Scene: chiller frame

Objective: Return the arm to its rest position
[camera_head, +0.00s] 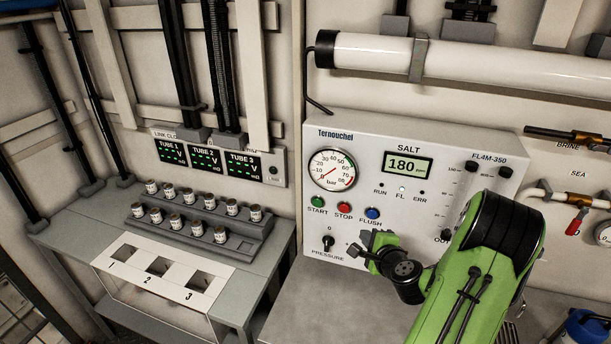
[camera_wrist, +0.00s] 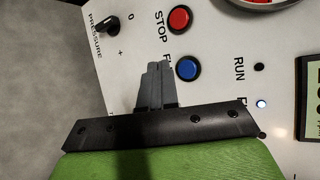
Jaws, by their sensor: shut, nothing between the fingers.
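My green arm (camera_head: 462,285) reaches in from the lower right of the head view and bends towards the front of the white control panel (camera_head: 440,205). My gripper (camera_head: 372,243) is in front of the panel's lower part, between the pressure knob (camera_head: 327,242) and the blue FLUSH button (camera_head: 372,213). In the wrist view its grey fingers (camera_wrist: 157,72) are together with nothing between them. Their tips show beside the blue button (camera_wrist: 187,68) and below the red STOP button (camera_wrist: 180,18). I cannot tell whether they touch the panel.
The panel has a pressure gauge (camera_head: 332,169) and a display reading 180 (camera_head: 407,165). A grey rack (camera_head: 200,228) with several small vials stands left, behind a white plate (camera_head: 160,270) with three numbered openings. A red-handled valve (camera_head: 575,222) is at the right. The grey counter (camera_head: 320,305) below the gripper is clear.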

